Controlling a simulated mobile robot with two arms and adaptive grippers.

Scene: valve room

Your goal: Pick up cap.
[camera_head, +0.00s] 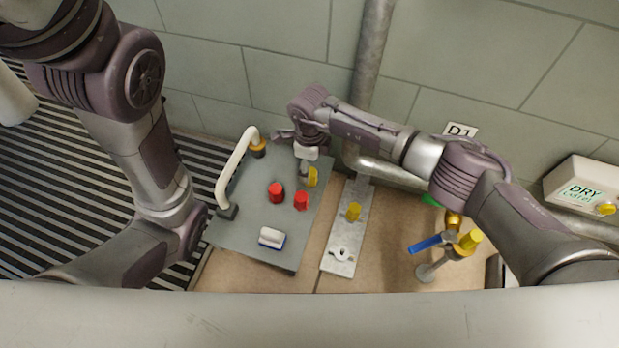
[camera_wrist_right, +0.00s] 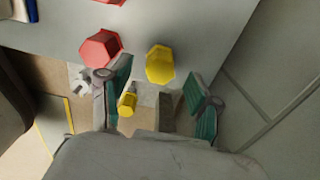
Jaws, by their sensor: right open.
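A yellow cap (camera_head: 312,177) stands near the far right edge of a grey board (camera_head: 250,222). My right gripper (camera_head: 306,170) is right beside this cap. In the right wrist view, its two teal-padded fingers (camera_wrist_right: 157,82) are apart with nothing held. The same yellow cap (camera_wrist_right: 160,63) shows between and just beyond the fingertips; I cannot tell whether they touch it. Two red caps (camera_head: 276,193) stand on the board. Another yellow cap (camera_head: 353,211) is on a metal plate (camera_head: 341,240) to the right. My left gripper is out of view.
A white curved handle (camera_head: 236,170) rises from the board's left side. A white and blue block (camera_head: 271,238) lies near its front edge. Right of the plate are a valve with a blue lever (camera_head: 425,243) and pipes. A tiled wall (camera_head: 285,80) is close behind.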

